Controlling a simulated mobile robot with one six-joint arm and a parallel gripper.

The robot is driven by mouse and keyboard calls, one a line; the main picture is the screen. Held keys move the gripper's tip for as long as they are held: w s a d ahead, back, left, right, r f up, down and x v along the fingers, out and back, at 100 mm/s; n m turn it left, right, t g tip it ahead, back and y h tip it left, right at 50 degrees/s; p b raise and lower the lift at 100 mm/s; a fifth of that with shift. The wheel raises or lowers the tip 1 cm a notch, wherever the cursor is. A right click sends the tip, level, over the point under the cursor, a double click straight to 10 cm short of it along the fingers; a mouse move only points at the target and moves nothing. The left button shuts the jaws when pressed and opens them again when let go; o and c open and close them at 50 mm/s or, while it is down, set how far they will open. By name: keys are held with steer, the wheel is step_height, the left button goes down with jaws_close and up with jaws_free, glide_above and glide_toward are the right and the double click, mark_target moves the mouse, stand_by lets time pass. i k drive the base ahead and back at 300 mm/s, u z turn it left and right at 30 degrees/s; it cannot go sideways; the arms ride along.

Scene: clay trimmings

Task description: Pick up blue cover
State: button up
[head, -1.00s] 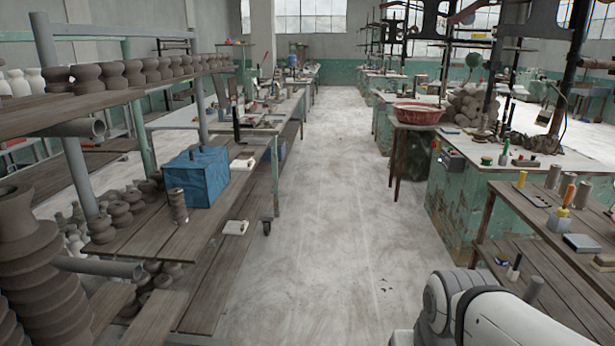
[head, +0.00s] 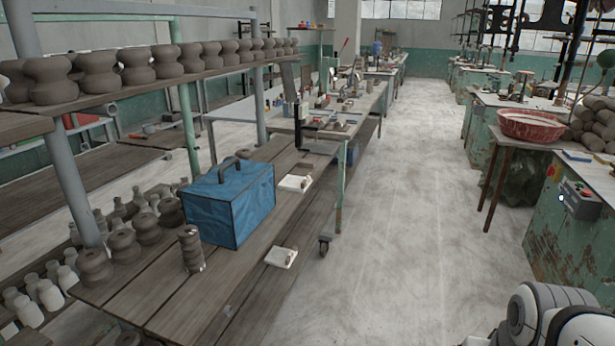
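A blue box-shaped cover (head: 232,204) with a dark curved handle on top stands on a wooden plank shelf (head: 170,305) left of the middle. It looks like creased blue fabric with darker edges. Part of my white arm (head: 560,318) shows at the lower right corner, well apart from the cover. My gripper is not in view.
Shelf posts (head: 186,110) and a row of clay pots (head: 138,66) are nearby. The aisle floor (head: 400,220) is clear. A red basin (head: 531,125) sits at right.

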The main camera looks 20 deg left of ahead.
mark_target(228, 204)
steer(key=i, duration=1.6)
steer(key=u, duration=1.75)
steer(key=i, duration=1)
steer(key=u, duration=0.05)
